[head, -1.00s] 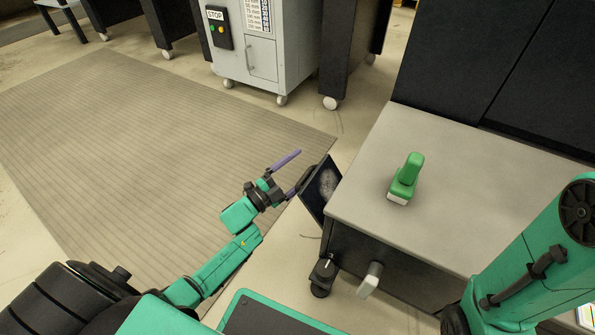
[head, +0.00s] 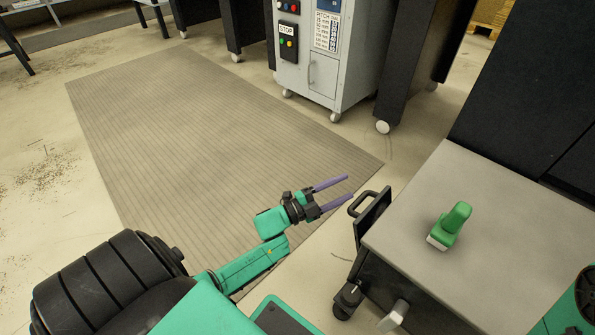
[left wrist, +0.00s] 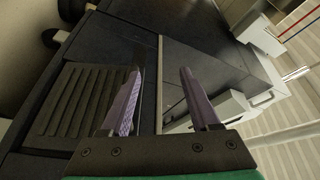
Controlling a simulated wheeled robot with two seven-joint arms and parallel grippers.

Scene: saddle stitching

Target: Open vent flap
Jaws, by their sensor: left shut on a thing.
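The dark flap (head: 374,222) stands out from the left side of the grey-topped cabinet, seen nearly edge-on. A black handle (head: 359,198) sticks out from its upper left side. My left gripper (head: 350,187) is just left of the handle, its purple fingers apart and a gap showing between them. The left wrist view also shows both fingers (left wrist: 163,75) apart, with dark panels and a pale straight edge beyond the gap. A dark ridged panel (left wrist: 75,110) lies left of them; I cannot tell whether it is the vent. My right gripper is out of view.
A green device (head: 450,225) stands on the cabinet top (head: 480,270). A grey lever (head: 393,315) and a black caster (head: 347,298) are below the flap. A ribbed mat (head: 220,130) leaves open floor to the left. A grey control cabinet (head: 318,60) stands behind.

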